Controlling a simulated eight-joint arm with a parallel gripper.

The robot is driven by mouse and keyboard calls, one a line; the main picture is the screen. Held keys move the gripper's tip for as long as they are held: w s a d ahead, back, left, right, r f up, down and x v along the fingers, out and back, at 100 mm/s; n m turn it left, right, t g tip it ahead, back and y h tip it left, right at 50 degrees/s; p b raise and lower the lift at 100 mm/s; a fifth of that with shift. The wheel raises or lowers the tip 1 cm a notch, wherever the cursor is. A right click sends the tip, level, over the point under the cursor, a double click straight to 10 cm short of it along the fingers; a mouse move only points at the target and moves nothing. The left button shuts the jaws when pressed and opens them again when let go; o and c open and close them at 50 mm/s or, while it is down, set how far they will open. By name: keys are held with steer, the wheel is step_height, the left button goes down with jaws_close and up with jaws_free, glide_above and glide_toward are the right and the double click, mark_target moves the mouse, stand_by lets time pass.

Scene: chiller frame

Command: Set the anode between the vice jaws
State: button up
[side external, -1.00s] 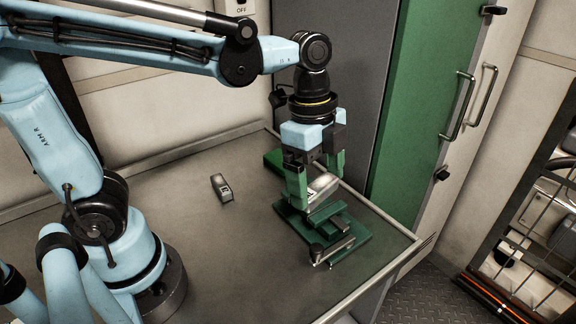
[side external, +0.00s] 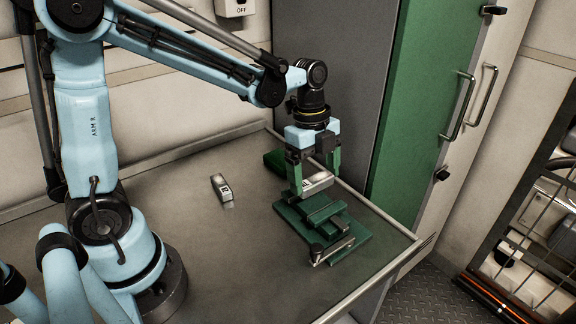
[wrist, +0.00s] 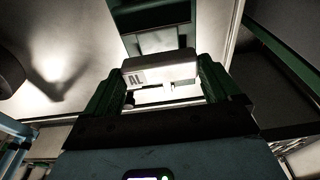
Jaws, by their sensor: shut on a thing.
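My gripper (side external: 315,181) is shut on a silver block, the anode (side external: 319,183). In the wrist view the anode (wrist: 160,70) lies crosswise between my green fingers, with a dark "AL" label facing the camera. The green vice (side external: 352,236) stands on the table below and in front of my gripper in the side view, with its silver handle toward the near side. The anode is raised near the vice's back end, outside the jaws; its exact height is hard to tell. A green part, probably the vice (wrist: 160,40), shows beyond the anode in the wrist view.
A second small silver block (side external: 222,188) with a dark label lies on the grey table (side external: 215,255), left of the vice. A green object (side external: 276,160) sits behind the vice. The table has a raised rim. A green cabinet (side external: 410,110) stands close behind on the right.

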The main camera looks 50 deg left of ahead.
steer(key=shift+f, duration=1.95)
steer(key=shift+f, duration=0.15)
steer(key=o, duration=0.9)
steer(key=shift+c, duration=0.2)
step_height(320, 180, up, 12)
steer(key=a+f, duration=0.1)
steer(key=a, duration=0.1)
steer(key=n+t+y, duration=0.2)
steer(key=n+t, duration=0.4)
steer(key=n, duration=0.8)
glide_toward(313, 177)
steer(key=s+a+f, duration=0.1)
steer(key=s+a, duration=0.1)
steer(key=n, duration=0.2)
steer(key=f+n+t, duration=0.1)
steer(key=n, duration=0.1)
steer(key=shift+s+a, duration=0.25)
